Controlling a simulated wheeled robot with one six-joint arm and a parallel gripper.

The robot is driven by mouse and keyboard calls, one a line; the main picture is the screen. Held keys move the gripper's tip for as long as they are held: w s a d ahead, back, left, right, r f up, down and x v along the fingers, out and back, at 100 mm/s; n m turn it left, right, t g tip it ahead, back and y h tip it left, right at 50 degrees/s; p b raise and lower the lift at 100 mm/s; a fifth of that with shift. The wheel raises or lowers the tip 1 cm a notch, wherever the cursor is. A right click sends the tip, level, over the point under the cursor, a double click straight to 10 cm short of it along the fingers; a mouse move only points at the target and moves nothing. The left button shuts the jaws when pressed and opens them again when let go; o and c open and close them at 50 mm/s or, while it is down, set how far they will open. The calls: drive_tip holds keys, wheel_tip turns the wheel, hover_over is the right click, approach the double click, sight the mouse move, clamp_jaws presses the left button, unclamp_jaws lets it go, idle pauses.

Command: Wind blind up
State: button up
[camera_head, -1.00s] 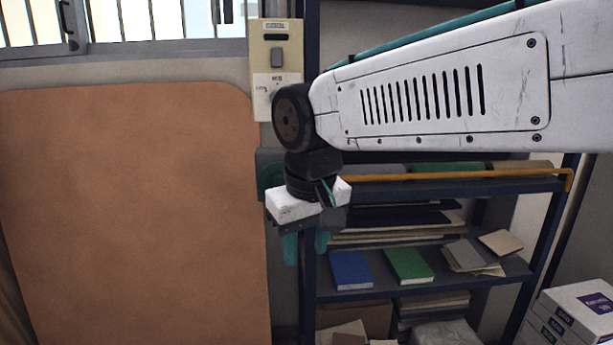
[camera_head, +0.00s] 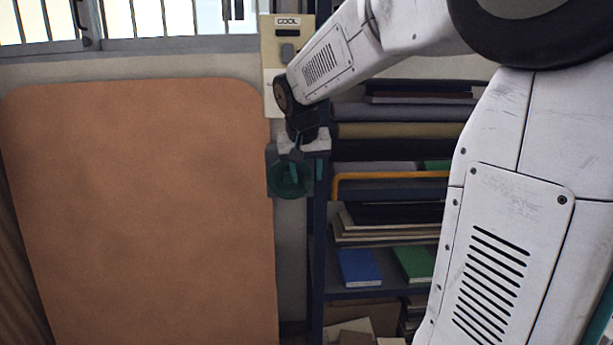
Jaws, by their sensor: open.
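A dark plate with a round green wheel (camera_head: 288,180) is fixed to the wall, right of the brown board. It looks like a winder; its handle cannot be made out. My gripper (camera_head: 306,172), with a white body and teal fingers, hangs fingers-down in front of the plate's right part. Its fingers are open and overlap the wheel in the picture; I cannot tell whether they touch it. A barred window (camera_head: 150,20) runs along the top left. No blind can be made out in it.
A large brown board (camera_head: 140,210) stands at the left. A beige control box (camera_head: 287,45) is on the wall above the wheel. A blue-framed shelf (camera_head: 319,250) with fabric rolls, a blue book (camera_head: 358,267) and a green book (camera_head: 412,263) stands close on the right.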

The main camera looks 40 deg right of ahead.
drive_tip(key=shift+w+d+f, duration=0.15)
drive_tip(key=shift+d+f, duration=0.05)
drive_tip(key=shift+f, duration=0.4)
clamp_jaws()
